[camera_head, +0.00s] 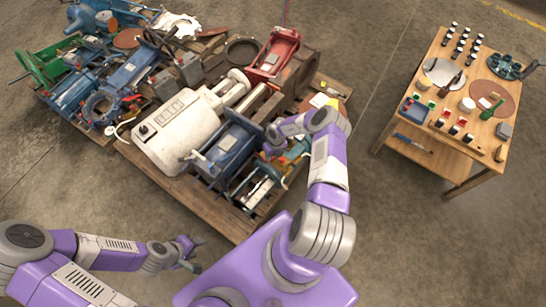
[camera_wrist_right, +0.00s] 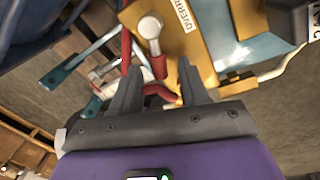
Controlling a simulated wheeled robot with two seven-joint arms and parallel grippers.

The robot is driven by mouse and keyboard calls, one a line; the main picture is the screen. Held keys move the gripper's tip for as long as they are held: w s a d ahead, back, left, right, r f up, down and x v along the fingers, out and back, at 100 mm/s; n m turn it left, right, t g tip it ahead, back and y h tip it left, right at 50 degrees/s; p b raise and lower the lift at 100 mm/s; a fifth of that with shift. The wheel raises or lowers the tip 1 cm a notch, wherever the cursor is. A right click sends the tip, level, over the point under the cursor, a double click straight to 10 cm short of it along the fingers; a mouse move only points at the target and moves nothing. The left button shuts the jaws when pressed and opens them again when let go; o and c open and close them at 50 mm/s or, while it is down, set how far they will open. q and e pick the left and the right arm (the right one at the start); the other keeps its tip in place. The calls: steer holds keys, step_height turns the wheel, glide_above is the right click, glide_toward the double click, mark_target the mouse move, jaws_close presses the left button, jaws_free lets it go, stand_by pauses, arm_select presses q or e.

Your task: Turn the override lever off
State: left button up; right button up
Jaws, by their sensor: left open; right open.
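In the right wrist view the override lever (camera_wrist_right: 154,47) has a round silver pivot and a red grip. In the head view my right gripper (camera_head: 272,143) is over the front right of the middle pallet, and the lever is too small to make out. My left gripper (camera_head: 192,252) is open and empty, away from the pallet.
A lever with a blue-green grip (camera_wrist_right: 62,69) and a red curved part (camera_wrist_right: 158,92) are close to my right fingers. A white motor-like machine (camera_head: 174,133) and a blue machine (camera_head: 228,146) crowd the pallet (camera_head: 190,200). A wooden table (camera_head: 452,160) stands right; the floor between is clear.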

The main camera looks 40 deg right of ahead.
jaws_close()
stand_by(0.3)
